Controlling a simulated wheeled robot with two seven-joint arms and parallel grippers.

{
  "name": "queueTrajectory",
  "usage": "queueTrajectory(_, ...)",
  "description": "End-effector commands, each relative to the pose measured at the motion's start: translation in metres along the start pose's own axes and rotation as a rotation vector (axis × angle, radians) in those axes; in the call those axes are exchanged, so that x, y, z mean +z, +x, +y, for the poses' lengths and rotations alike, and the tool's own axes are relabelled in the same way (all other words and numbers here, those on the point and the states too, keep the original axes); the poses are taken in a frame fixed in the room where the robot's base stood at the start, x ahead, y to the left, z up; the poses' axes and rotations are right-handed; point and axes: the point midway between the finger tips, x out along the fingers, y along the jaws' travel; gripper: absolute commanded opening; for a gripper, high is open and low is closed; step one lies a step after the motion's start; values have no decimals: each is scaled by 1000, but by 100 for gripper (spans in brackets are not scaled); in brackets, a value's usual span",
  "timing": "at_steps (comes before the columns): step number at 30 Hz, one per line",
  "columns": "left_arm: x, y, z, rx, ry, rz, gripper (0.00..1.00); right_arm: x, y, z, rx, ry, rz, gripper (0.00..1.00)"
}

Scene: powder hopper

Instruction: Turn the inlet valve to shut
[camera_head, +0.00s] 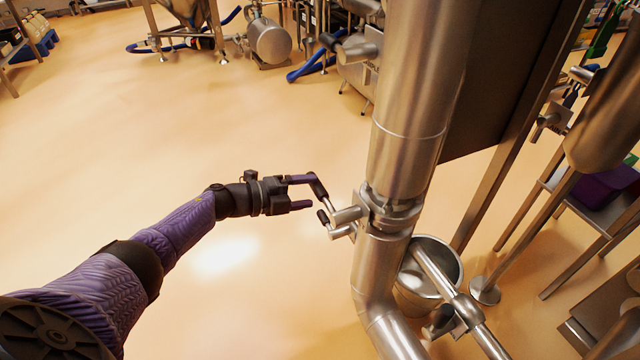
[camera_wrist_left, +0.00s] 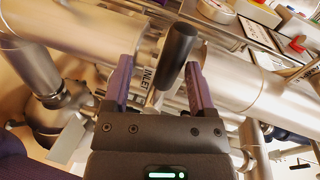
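The inlet valve is a steel fitting (camera_head: 378,212) clamped into a thick vertical steel pipe. A black-gripped lever (camera_head: 318,186) reaches from it toward my left gripper (camera_head: 307,192). A second, short black grip (camera_head: 322,216) sits just below. In the left wrist view, a black handle (camera_wrist_left: 178,55) stands between the spread purple fingers of my left gripper (camera_wrist_left: 160,82), with visible gaps at both sides. The left gripper is open. My right gripper is in neither view.
Steel legs and a side pipe (camera_head: 435,270) crowd the right. The floor (camera_head: 180,110) left of the valve is open.

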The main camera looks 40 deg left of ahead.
Motion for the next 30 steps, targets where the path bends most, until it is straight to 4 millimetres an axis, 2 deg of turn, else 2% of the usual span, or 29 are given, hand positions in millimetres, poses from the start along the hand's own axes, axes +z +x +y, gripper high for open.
queueTrajectory(3, 0, -25, -4, 1, 1, -2, 70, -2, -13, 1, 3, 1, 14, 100)
queueTrajectory(9, 0, -49, -1, 0, 1, 0, 70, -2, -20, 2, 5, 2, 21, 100)
queueTrajectory(30, 0, -51, 0, 0, 0, 1, 70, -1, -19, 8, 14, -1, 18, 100)
